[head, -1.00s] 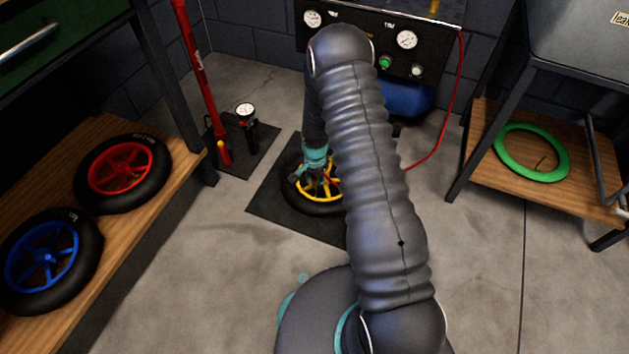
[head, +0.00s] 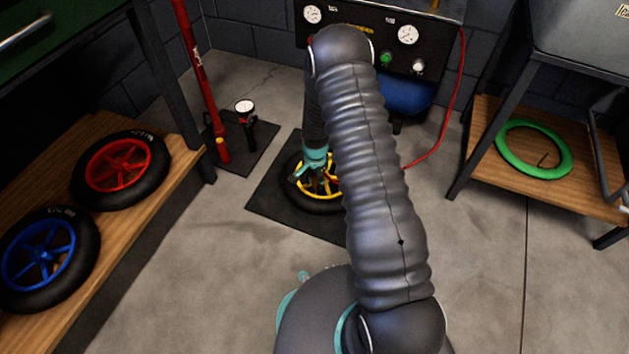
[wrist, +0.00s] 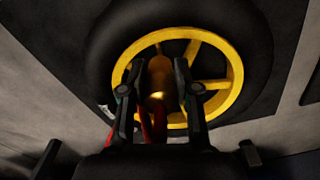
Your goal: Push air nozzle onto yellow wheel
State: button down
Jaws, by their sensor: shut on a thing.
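The yellow wheel (head: 329,190) with its black tyre lies flat on a dark mat on the floor, partly hidden behind my arm in the head view. In the wrist view the yellow wheel (wrist: 233,75) fills the upper middle. My gripper (wrist: 159,75) is shut on the brass air nozzle (wrist: 160,82), which has red hose behind it. The nozzle is in front of the wheel's near left rim and spokes; I cannot tell whether it touches the valve. In the head view my gripper (head: 308,173) is low over the wheel's left side.
A compressor panel (head: 380,45) with gauges and a blue tank stands behind, with a red hose (head: 450,110) running from it. A red floor pump (head: 205,85) is at left. Red (head: 92,178) and blue (head: 70,245) wheels lie on the left shelf.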

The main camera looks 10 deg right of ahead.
jog(key=shift+f, duration=0.3)
jog(key=c, duration=0.8)
grip_release()
jog(key=shift+o, duration=0.2)
notch_tip(320, 180, up, 12)
jog(key=shift+r, duration=0.1)
